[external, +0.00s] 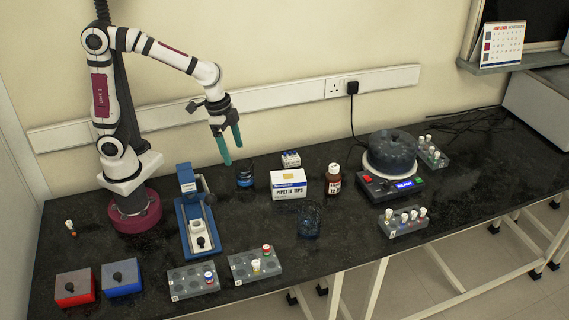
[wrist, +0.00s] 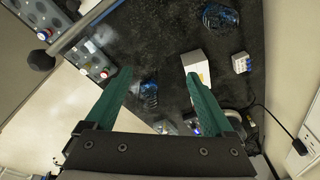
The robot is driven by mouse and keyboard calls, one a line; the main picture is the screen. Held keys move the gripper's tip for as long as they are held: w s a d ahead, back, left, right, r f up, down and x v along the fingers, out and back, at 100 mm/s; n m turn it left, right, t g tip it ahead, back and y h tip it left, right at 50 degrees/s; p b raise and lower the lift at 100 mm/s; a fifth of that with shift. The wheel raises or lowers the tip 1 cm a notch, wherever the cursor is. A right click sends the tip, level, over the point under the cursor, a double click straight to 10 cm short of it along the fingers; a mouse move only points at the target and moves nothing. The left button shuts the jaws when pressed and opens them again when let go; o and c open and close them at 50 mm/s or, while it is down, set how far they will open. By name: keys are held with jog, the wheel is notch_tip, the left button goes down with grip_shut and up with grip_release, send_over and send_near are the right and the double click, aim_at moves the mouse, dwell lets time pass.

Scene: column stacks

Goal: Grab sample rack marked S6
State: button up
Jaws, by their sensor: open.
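Several grey sample racks are on the black bench. My gripper (external: 233,155) is open and empty, high above the bench and behind the front racks. In the wrist view its green fingers (wrist: 159,73) are spread, with racks (wrist: 95,65) at upper left.
A pipette tips box (external: 288,186), a brown bottle (external: 334,180) and a glass beaker (external: 309,220) stand mid-bench. The centrifuge (external: 390,158) is at right. A blue device (external: 195,215) stands near my base. Red (external: 74,288) and blue (external: 122,280) boxes are at front left.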

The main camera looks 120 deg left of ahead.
jog(key=w+a+f+n+t, duration=0.1)
jog(key=w+a+f+n, duration=0.15)
jog(key=a, duration=0.95)
jog(key=n+y, duration=0.2)
jog(key=n, duration=0.2)
send_near(292, 157)
jog(key=shift+t, duration=0.3)
jog(key=x, duration=0.8)
jog(key=shift+s+a+f, duration=0.1)
jog(key=shift+a+f, duration=0.05)
jog(key=shift+f, duration=0.3)
grip_shut()
jog(key=shift+r, duration=0.15)
